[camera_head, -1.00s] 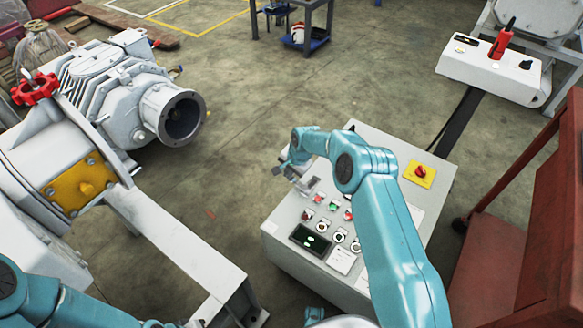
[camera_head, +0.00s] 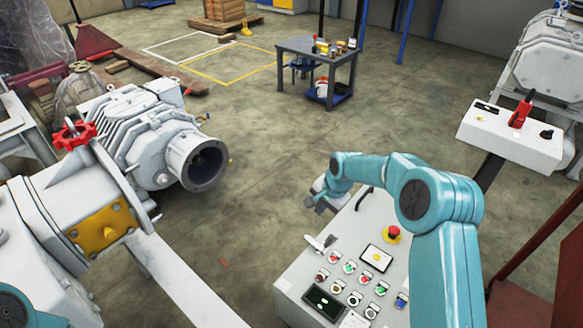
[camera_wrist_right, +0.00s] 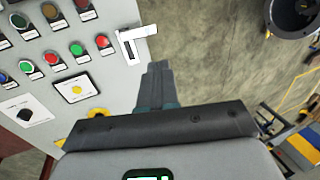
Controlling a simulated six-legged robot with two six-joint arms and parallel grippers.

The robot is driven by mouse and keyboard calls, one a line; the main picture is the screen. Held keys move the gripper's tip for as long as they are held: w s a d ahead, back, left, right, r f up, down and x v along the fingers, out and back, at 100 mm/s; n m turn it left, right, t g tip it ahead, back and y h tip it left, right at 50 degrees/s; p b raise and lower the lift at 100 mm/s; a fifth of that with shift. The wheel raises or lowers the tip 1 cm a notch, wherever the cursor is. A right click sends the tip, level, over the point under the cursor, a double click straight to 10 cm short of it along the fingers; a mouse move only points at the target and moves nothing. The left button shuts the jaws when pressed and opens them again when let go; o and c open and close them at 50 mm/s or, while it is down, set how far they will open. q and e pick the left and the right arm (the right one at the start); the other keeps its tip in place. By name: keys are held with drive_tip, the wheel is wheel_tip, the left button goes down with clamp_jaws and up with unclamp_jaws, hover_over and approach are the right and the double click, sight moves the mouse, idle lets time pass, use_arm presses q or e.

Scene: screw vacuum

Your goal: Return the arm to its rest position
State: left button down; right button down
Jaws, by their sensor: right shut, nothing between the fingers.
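My right arm reaches in from the lower right in the head view. My right gripper (camera_head: 313,203) is above the far left edge of the grey control panel (camera_head: 287,285), apart from its buttons. In the right wrist view my right gripper (camera_wrist_right: 158,70) is shut and empty, with the panel (camera_wrist_right: 110,60) to its left and bare floor beyond its fingertips. Of my left arm, only a teal part shows at the lower left corner of the head view; its gripper is out of view.
A grey vacuum pump (camera_head: 150,140) with a red handwheel (camera_head: 74,135) stands at left. A white box with a red switch (camera_head: 520,112) is at right. A red cabinet (camera_head: 545,262) stands at lower right. A grey table (camera_head: 317,52) stands farther back. Open floor lies between.

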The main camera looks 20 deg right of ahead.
drive_tip(key=s+a+f+g, duration=0.1)
drive_tip(key=s+a+f, duration=0.2)
drive_tip(key=s+f, duration=0.1)
drive_tip(key=s+a+f+n+g+y, duration=0.1)
drive_tip(key=s+a+f, duration=0.3)
drive_tip(key=s, duration=0.2)
drive_tip(key=s+a+f+n+g, duration=0.1)
drive_tip(key=s+a+f, duration=0.2)
drive_tip(key=s+f, duration=0.1)
drive_tip(key=shift+s+a+g+y, duration=0.15)
drive_tip(key=shift+s+a+y, duration=0.05)
drive_tip(key=shift+s, duration=0.25)
drive_tip(key=shift+s+a+g+y, duration=0.15)
drive_tip(key=shift+s+a+y, duration=0.05)
drive_tip(key=shift+s, duration=0.25)
drive_tip(key=s+a+f+n, duration=0.1)
drive_tip(key=s+a+n, duration=0.2)
drive_tip(key=s, duration=0.6)
drive_tip(key=s+a+f+n, duration=0.2)
drive_tip(key=s+a+n, duration=0.1)
drive_tip(key=s, duration=0.6)
wheel_tip(320, 180, up, 14)
drive_tip(key=w+n+t+p, duration=0.1)
drive_tip(key=n+p, duration=0.1)
drive_tip(key=p, duration=1.1)
drive_tip(key=shift+w+y, duration=0.2)
drive_tip(key=shift+y, duration=0.1)
